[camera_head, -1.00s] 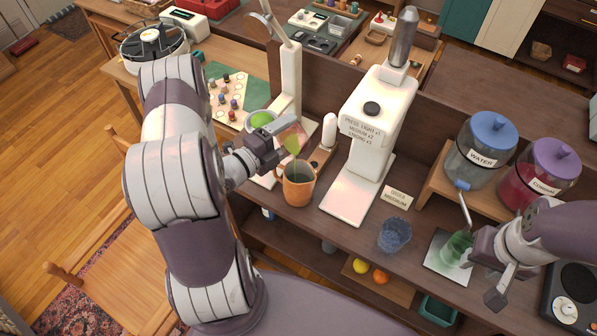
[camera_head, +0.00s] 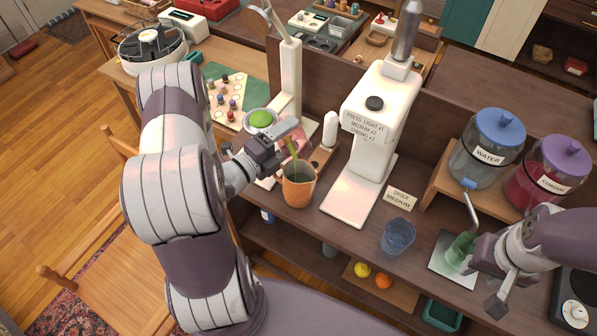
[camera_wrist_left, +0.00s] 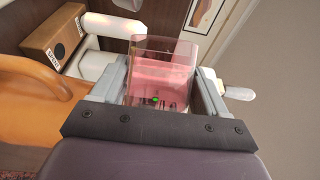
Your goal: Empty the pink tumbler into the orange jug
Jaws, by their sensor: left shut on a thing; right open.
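The orange jug (camera_head: 298,186) stands upright on the counter, left of the white machine. My left gripper (camera_head: 284,142) is shut on the pink tumbler (camera_head: 299,138) and holds it tilted above the jug. A narrow green stream runs down from the tumbler toward the jug's mouth. In the left wrist view the clear pink tumbler (camera_wrist_left: 162,65) sits between the fingers, and part of the orange jug (camera_wrist_left: 35,105) shows at the left. The jug's inside is mostly hidden. My right gripper (camera_head: 488,283) is open at the right, near a green glass (camera_head: 461,250).
The white machine (camera_head: 372,125) stands right of the jug, with an order card (camera_head: 401,198) beside it. A blue glass (camera_head: 397,236) stands in front. The water jar (camera_head: 487,148) and a red-filled jar (camera_head: 545,172) are at the right. A white post (camera_head: 291,80) rises behind the jug.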

